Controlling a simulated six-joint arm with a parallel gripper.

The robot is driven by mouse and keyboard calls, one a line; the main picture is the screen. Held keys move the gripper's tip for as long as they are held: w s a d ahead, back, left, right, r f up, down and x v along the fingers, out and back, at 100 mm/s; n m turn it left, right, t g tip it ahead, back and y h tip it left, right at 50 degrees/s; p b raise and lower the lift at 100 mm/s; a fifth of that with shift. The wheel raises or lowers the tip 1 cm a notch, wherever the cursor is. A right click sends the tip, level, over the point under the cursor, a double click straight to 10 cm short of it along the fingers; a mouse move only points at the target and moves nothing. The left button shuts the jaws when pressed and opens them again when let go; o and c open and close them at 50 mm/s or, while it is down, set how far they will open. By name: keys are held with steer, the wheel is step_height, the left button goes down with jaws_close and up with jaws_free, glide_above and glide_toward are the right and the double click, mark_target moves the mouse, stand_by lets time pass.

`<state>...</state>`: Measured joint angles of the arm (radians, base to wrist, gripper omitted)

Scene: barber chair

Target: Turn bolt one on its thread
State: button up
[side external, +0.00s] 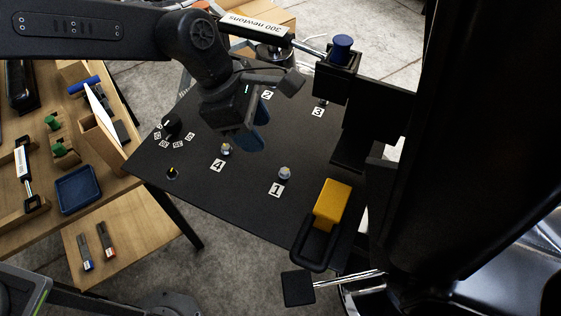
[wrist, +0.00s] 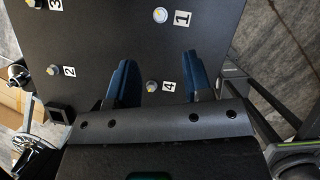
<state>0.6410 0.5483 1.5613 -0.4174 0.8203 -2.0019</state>
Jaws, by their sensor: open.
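Bolt one (side external: 285,173) stands in the black plate (side external: 240,190) beside the label "1". In the wrist view bolt one (wrist: 160,15) is near the top edge, left of its label, well ahead of my fingertips. My gripper (side external: 257,138) is above the plate, up and left of bolt one in the side view, near bolt four (side external: 226,149). In the wrist view my gripper (wrist: 158,68) has its two blue fingers spread apart, with nothing held. Bolt four (wrist: 152,86) shows between the fingers, below them.
Bolts two (wrist: 53,70) and three (wrist: 34,3) stand at the left in the wrist view. A yellow block (side external: 333,204) sits at the plate's right edge, beside dark chair parts. A wooden bench (side external: 130,225) with a blue tray (side external: 78,189) is at the left.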

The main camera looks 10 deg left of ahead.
mark_target(285, 172)
steer(key=x, duration=1.1)
steer(key=shift+f, duration=0.15)
jaws_close()
